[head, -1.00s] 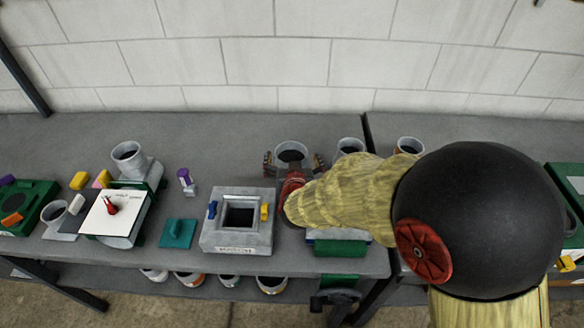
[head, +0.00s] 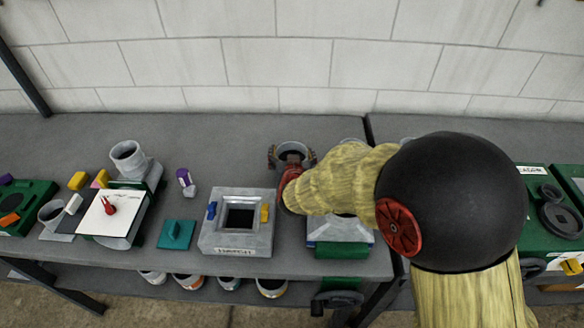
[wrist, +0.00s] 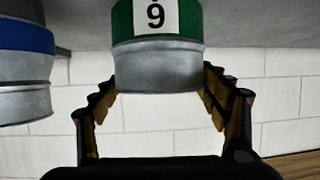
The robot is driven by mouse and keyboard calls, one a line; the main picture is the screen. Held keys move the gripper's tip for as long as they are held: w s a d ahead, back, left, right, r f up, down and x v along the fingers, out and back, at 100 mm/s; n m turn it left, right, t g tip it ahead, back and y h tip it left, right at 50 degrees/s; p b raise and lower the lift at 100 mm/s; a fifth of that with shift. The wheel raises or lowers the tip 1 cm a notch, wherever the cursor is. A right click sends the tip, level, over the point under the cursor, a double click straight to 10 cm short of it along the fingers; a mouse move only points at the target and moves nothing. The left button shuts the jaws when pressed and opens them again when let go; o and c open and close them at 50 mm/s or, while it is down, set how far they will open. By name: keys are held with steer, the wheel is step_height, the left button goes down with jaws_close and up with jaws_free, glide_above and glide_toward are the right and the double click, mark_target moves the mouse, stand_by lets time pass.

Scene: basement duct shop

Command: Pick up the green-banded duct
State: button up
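The green-banded duct (wrist: 158,60) is a grey metal cylinder with a green band and a white label reading 9. In the head view the duct (head: 293,150) stands on the bench behind the grey square fixture, its open top showing and its front hidden by my wrist. My gripper (wrist: 158,92) has its fingers spread, one on each side of the duct. In the head view my gripper (head: 292,158) straddles it. The fingertips are close to its sides; I see no clear contact.
A blue-banded duct (wrist: 24,70) stands beside it in the wrist view. The grey square fixture (head: 213,236) and a teal block (head: 177,234) are left of my arm. A white block wall (head: 290,60) is behind the bench. Bench space left of the duct is clear.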

steer(key=c, duration=1.3)
steer(key=shift+o, duration=0.2)
steer(key=shift+r, duration=0.1)
